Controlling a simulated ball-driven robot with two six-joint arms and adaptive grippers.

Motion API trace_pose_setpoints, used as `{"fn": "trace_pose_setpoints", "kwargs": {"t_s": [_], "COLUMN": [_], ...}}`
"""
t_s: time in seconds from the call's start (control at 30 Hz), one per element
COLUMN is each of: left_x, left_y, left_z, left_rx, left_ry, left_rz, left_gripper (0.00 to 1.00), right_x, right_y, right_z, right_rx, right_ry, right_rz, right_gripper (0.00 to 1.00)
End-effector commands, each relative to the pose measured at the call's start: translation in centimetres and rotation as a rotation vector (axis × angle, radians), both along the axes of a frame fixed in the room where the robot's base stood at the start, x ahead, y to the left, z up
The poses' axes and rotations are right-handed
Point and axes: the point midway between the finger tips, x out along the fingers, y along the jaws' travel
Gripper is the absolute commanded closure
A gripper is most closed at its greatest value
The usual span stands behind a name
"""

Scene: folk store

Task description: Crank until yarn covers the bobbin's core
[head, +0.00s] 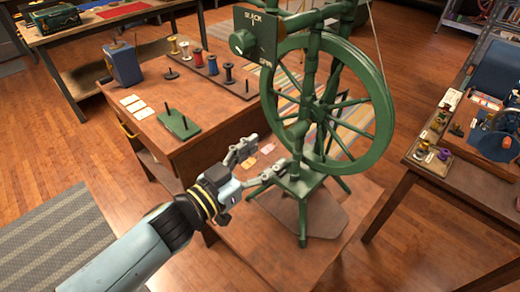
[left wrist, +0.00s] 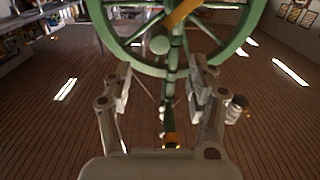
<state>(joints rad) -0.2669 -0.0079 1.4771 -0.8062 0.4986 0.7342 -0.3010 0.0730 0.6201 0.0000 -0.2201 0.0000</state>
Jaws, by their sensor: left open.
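A green spinning wheel (head: 379,108) stands on a low wooden platform, and its rim also shows in the left wrist view (left wrist: 110,38). A dial panel (head: 254,37) marked SLACK and SPIN, with a dark green knob (head: 242,42), is at its upper left. In the left wrist view a round pale green knob (left wrist: 160,44) shows in front of the wheel, with an orange bar (left wrist: 181,13) above it. My left gripper (head: 266,156) is open and empty, just left of the wheel's lower part; its fingers spread below the knob in the wrist view (left wrist: 165,88). The bobbin cannot be made out on the wheel.
A table at right carries a tray (head: 433,162) of small items and a blue device (head: 488,143).

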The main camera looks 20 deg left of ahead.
Motion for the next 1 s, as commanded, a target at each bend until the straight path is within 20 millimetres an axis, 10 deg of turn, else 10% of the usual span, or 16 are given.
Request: {"fn": "trace_pose_setpoints", "kwargs": {"t_s": [1.0], "left_x": [9.7], "left_y": [-3.5], "left_z": [-0.2], "left_rx": [0.000], "left_ry": [0.003], "left_rz": [0.002], "left_gripper": [0.42], "right_x": [0.0], "right_y": [-0.7], "right_z": [-3.1], "right_rx": [-0.008], "right_ry": [0.000], "right_rz": [0.002], "right_gripper": [0.44]}}
